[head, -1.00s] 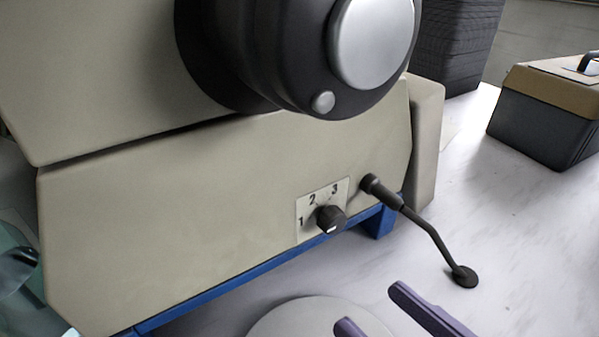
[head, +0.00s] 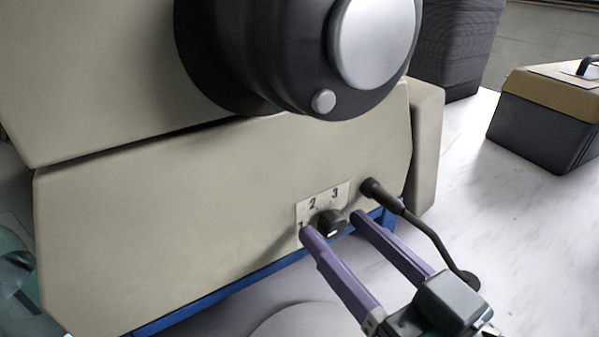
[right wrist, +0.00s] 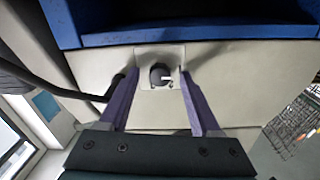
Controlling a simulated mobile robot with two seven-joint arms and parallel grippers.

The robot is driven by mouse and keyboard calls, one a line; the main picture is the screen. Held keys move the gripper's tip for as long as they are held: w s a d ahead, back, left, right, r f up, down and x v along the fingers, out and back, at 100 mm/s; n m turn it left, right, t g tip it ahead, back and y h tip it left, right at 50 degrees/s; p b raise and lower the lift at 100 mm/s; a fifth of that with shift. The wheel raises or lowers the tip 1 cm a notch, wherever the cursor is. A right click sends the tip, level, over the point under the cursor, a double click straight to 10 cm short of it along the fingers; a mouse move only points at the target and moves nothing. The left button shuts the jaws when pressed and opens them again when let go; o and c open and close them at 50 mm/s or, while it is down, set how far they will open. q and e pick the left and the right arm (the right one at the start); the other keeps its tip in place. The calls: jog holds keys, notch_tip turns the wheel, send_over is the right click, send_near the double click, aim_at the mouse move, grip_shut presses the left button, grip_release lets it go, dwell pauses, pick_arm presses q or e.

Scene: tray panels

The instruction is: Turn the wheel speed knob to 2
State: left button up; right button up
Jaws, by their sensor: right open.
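The black speed knob (head: 331,223) sits on a small pale plate (head: 312,204) marked 1, 2 and 3, low on the beige machine panel (head: 170,220). A short white mark shows on the knob; I cannot tell which number it points to. My right gripper (head: 331,224) is open, with one purple finger on either side of the knob; one fingertip partly covers the 1. In the right wrist view the knob (right wrist: 160,74) lies between the open fingers of the gripper (right wrist: 158,73), with a gap on both sides. My left gripper is not in view.
A large dark wheel hub (head: 300,50) bulges out above. A blue frame (head: 215,290) runs under the panel. A tan and black case (head: 550,120) stands on the floor behind right.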

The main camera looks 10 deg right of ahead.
grip_shut()
dwell(0.5)
